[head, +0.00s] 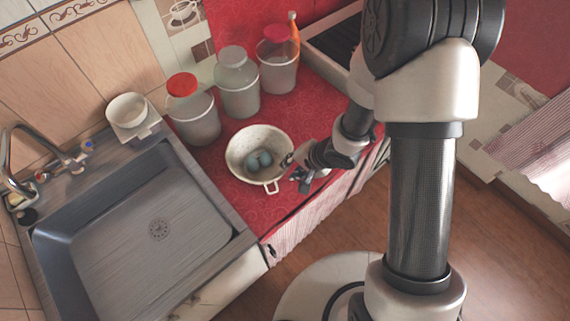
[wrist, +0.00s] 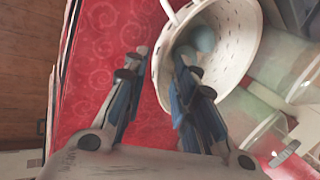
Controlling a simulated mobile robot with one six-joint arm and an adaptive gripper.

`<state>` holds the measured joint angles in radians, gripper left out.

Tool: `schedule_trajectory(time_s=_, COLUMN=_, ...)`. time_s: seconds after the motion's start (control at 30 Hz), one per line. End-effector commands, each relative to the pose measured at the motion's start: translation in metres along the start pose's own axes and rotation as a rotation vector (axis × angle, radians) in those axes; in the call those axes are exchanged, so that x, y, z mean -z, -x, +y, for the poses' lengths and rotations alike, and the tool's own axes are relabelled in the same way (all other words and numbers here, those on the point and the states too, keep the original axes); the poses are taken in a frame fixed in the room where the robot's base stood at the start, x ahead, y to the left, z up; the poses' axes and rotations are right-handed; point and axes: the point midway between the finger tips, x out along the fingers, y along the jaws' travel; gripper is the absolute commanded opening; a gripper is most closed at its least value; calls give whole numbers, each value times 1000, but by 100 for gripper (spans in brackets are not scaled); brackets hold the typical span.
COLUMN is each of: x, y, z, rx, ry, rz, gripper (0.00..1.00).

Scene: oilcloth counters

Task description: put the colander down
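The colander (head: 236,164) is a cream bowl with holes and loop handles, and it appears to sit upright on the red counter. Several blue-grey egg-like things (head: 259,160) lie in it. My gripper (head: 293,170) is at the colander's right side, near its front handle. In the wrist view, my gripper (wrist: 160,65) has its fingers spread apart. One finger is over the red cloth outside the colander (wrist: 240,62), and the other is over its inside. The rim passes between them with gaps showing. Whether a finger touches the wall is hard to tell.
Several lidded containers (head: 239,92) stand behind the colander, and an orange bottle (head: 293,38) is beyond. A metal sink (head: 150,225) lies to the left, with a white bowl (head: 127,111) at its back corner. Bare red oilcloth (head: 222,190) shows left of the colander. The counter's front edge is close.

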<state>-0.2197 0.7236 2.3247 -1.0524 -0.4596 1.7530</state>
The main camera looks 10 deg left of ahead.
Motion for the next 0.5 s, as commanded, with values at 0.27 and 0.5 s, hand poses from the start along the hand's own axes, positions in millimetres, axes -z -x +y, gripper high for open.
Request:
schedule_trajectory(time_s=0.27, x=0, y=35, z=0, rx=0, ry=-1, rz=0, gripper=26)
schedule_trajectory(time_s=0.5, x=2, y=37, z=0, rx=-1, ry=4, rz=6, gripper=26)
